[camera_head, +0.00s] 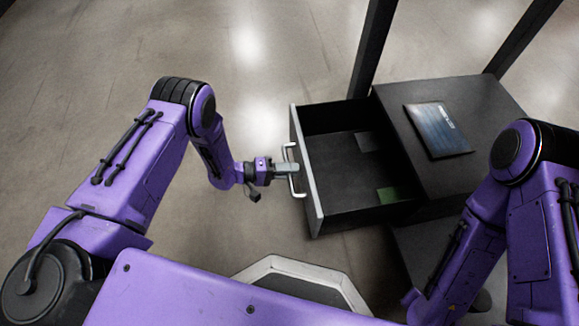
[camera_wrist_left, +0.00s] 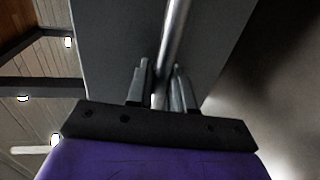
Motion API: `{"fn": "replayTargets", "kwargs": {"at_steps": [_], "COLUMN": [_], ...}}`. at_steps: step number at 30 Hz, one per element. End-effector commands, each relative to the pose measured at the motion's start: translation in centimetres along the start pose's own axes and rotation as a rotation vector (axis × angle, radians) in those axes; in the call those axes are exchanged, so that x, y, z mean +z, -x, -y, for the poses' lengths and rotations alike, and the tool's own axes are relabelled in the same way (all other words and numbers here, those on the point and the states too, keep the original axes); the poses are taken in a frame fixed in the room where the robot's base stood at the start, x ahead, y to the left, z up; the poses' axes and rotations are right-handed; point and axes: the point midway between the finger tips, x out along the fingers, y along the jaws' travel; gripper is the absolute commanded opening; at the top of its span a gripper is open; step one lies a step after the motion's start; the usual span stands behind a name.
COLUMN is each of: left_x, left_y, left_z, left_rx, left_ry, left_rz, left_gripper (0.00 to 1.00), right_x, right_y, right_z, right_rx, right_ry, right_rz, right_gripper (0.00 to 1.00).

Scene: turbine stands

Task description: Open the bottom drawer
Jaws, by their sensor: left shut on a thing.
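A black drawer (camera_head: 345,185) stands pulled well out to the left from a dark cabinet (camera_head: 480,100). Its inside shows from above. I cannot tell from this view whether it is the bottom one. A silver bar handle (camera_head: 296,187) is on the drawer's front panel. My left gripper (camera_head: 288,170) is shut on the handle. In the left wrist view the handle (camera_wrist_left: 176,32) runs between the fingers of my left gripper (camera_wrist_left: 160,92), with the grey drawer front (camera_wrist_left: 108,45) behind. My right arm is at the right; its gripper is not visible.
A green piece (camera_head: 388,195) and a dark grey piece (camera_head: 367,142) lie in the drawer. A flat dark panel with a bluish face (camera_head: 437,130) lies on the cabinet top. Dark posts (camera_head: 372,50) rise behind the cabinet. The floor left of the drawer is clear.

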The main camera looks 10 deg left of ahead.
Motion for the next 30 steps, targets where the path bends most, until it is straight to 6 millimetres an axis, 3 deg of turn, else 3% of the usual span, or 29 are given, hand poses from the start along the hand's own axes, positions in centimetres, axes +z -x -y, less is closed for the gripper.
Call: {"fn": "replayTargets", "kwargs": {"at_steps": [12,13,14,23,26,30], "left_x": [-0.5,-0.5,-0.5,-0.2,-0.3,-0.4], "left_y": [0.2,0.3,0.3,0.3,1.5,4.8], "left_z": [-0.1,-0.1,-0.1,-0.1,-0.2,-0.4], "left_rx": [0.001,0.001,0.001,0.000,0.000,-0.001], "left_ry": [-0.007,-0.007,-0.007,-0.003,-0.001,-0.002], "left_rz": [-0.008,-0.008,-0.008,-0.003,-0.006,-0.007], "left_gripper": [0.00,0.28,0.38,0.39,0.39,0.39], "right_x": [0.0,0.0,0.0,0.0,-0.3,-0.9], "right_y": [0.0,0.0,0.0,0.1,0.6,1.7], "right_z": [0.0,0.0,0.0,0.0,-0.1,-0.1], "right_rx": [0.000,0.000,0.000,0.000,0.001,0.002], "right_ry": [-0.001,-0.001,-0.001,-0.001,-0.008,-0.020], "right_rz": [-0.001,-0.001,0.000,-0.001,-0.008,-0.025], "right_gripper": [0.00,0.00,0.00,0.00,0.00,0.00]}}
